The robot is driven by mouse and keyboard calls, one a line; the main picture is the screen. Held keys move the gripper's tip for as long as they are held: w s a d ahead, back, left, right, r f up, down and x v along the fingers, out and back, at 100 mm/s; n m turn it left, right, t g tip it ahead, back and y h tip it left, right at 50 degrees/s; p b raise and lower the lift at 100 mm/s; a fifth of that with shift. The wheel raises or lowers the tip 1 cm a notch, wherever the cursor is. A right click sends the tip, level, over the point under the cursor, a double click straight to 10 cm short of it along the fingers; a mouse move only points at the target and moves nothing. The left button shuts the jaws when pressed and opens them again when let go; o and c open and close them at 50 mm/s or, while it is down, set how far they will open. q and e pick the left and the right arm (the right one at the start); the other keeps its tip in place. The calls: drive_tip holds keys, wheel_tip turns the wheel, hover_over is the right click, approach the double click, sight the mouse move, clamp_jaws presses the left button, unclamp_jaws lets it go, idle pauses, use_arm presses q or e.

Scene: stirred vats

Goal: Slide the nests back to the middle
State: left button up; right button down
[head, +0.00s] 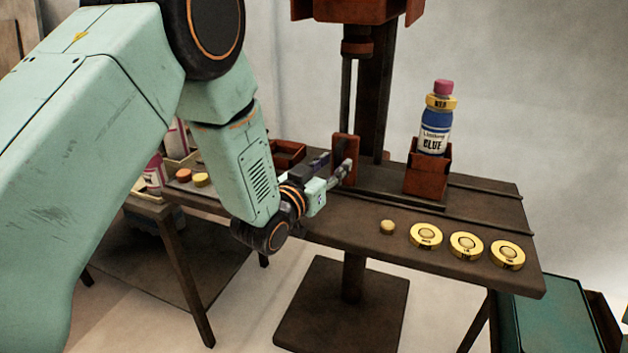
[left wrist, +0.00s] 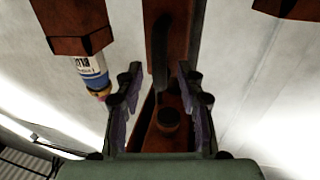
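One rust-red nest (head: 427,172) stands at the right on the dark bench's rail and holds a bottle labelled BLUE (head: 435,128), with a yellow ring on its neck and a pink cap. This nest (left wrist: 75,25) and bottle (left wrist: 90,75) show upside down in the left wrist view. Another rust-red nest (head: 345,147) stands left of the column. My left gripper (head: 346,170) is at this nest's front. In the wrist view its fingers (left wrist: 160,95) are apart, with a rust-red part and dark round knob between them. Contact is unclear. My right gripper is not in view.
Several yellow rings or discs (head: 466,245) lie along the bench (head: 400,217) front right, beside a small yellow knob (head: 387,227). A dark column (head: 374,90) rises behind. Another rust-red box (head: 289,152) is partly hidden by my arm. A teal crate (head: 550,312) stands lower right.

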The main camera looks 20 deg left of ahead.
use_arm(q)
drive_tip(key=v, duration=0.9)
drive_tip(key=shift+s, duration=0.15)
